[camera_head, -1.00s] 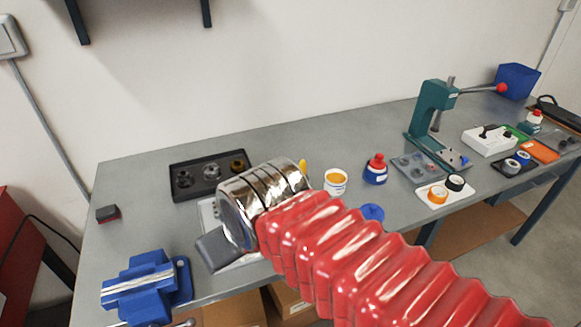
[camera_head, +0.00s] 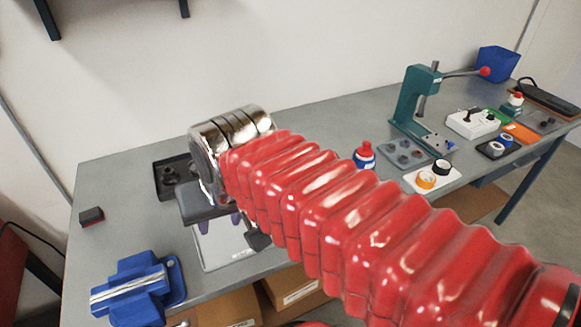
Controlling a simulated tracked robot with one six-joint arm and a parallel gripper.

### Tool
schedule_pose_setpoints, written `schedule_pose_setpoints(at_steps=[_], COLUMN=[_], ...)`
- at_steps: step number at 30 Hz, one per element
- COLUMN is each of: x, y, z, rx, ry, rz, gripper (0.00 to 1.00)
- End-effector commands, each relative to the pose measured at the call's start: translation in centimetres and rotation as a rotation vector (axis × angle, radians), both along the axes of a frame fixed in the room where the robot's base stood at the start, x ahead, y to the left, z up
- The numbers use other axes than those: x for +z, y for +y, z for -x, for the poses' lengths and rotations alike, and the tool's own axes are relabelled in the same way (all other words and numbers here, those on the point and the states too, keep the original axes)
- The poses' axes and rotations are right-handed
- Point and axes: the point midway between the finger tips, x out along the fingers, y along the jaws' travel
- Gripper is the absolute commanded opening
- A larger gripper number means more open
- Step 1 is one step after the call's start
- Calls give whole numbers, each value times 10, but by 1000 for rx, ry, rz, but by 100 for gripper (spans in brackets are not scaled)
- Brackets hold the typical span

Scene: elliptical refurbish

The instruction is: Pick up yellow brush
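No yellow brush can be made out now; the bench area behind my chrome wrist and red-sleeved arm is hidden. My gripper (camera_head: 222,220) hangs under the wrist, over a light plate (camera_head: 222,252) on the bench. Its dark parts and purplish tips show only partly, so I cannot tell whether it is open or shut, or whether it holds anything.
A blue vise (camera_head: 135,290) stands at the bench's front left. A dark tray (camera_head: 163,188) is partly hidden behind my wrist. A blue bottle with a red cap (camera_head: 364,156), a tape pad (camera_head: 450,178) and a green press (camera_head: 407,105) stand to the right.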

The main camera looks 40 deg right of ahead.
Motion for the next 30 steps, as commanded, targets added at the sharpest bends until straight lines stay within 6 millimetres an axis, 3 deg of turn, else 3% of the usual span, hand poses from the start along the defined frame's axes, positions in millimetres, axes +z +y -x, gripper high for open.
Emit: schedule_pose_setpoints(at_steps=[15, 23, 30], x=[43, 48, 44], y=[-102, -169, -240], z=[-78, -107, -123], rx=[-924, -1396, -1837], ry=[119, 160, 190], rz=[-337, -486, -610], gripper=[38, 38, 38])
